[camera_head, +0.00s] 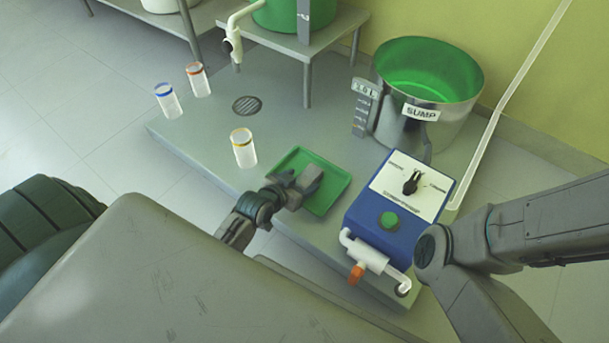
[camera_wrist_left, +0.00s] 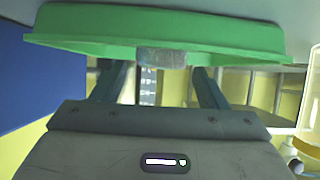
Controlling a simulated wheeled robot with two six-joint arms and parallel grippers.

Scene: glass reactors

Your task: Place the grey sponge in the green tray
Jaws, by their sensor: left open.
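The green tray (camera_head: 332,190) lies on the grey platform in the middle of the head view. The grey sponge (camera_head: 309,179) is at the tray, its near side partly hidden by my left gripper (camera_head: 287,190). In the left wrist view the sponge (camera_wrist_left: 162,58) shows at the edge of the tray (camera_wrist_left: 235,36), between the fingertips in the picture. My left gripper (camera_wrist_left: 160,82) is open, with its fingers apart on either side of the sponge. Contact between sponge and tray floor is hidden. My right arm shows at right, but its gripper is out of view.
A blue pump box (camera_head: 405,200) with a dial and white pipe stands right of the tray. A steel sump bucket (camera_head: 440,130) is behind it. Vials with yellow (camera_head: 244,149), blue (camera_head: 168,101) and red (camera_head: 198,80) bands stand to the left. A drain grate (camera_head: 247,105) lies in bare platform.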

